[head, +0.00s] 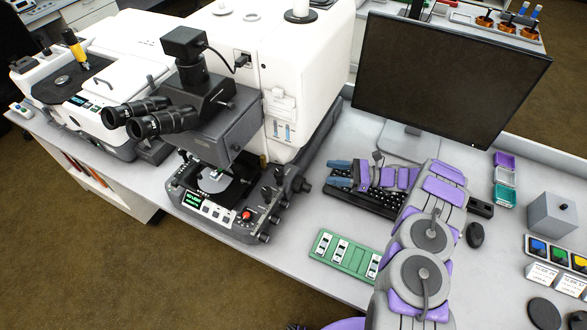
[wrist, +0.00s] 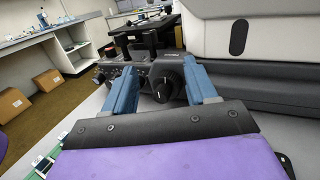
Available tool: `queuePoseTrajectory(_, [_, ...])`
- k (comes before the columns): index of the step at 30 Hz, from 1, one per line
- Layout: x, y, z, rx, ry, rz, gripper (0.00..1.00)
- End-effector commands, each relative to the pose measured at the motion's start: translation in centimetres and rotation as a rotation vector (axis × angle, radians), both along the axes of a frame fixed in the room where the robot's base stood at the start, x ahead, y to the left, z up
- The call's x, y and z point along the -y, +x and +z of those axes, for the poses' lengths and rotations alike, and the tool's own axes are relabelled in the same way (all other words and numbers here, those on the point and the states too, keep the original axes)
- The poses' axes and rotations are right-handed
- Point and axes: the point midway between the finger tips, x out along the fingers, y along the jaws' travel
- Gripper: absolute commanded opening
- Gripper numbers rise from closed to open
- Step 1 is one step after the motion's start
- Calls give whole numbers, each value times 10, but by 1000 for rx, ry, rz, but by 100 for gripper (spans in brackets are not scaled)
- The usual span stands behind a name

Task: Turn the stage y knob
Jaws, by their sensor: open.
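The infrared microscope (head: 215,110) is white and dark grey, with its stage (head: 215,180) above a dark base. Several dark knobs line the right side of the base, including a larger one (head: 303,185) nearest my gripper. I cannot tell for sure which is the stage y knob. My gripper (head: 331,174) is open and empty, its blue fingers pointing left at the microscope's right side, with a visible gap to the knobs. In the wrist view a round dark knob (wrist: 162,88) with a pale mark shows between the open fingers (wrist: 160,68), beyond the tips.
A keyboard (head: 365,200) lies beneath my gripper, and a monitor (head: 450,75) stands behind it. A green slide tray (head: 343,256) lies in front. A mouse (head: 475,235) is to the right. Bare tabletop shows between the microscope base and the slide tray.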

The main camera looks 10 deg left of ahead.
Motion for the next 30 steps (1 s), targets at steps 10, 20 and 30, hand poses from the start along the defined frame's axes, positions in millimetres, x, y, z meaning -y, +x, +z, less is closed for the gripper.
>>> queuePoseTrajectory(10, [1,-45,0,-11,14,-316,57])
queuePoseTrajectory(20, [-16,-92,3,-37,-41,-441,57])
queuePoseTrajectory(30, [-42,-89,2,-36,-49,-443,57])
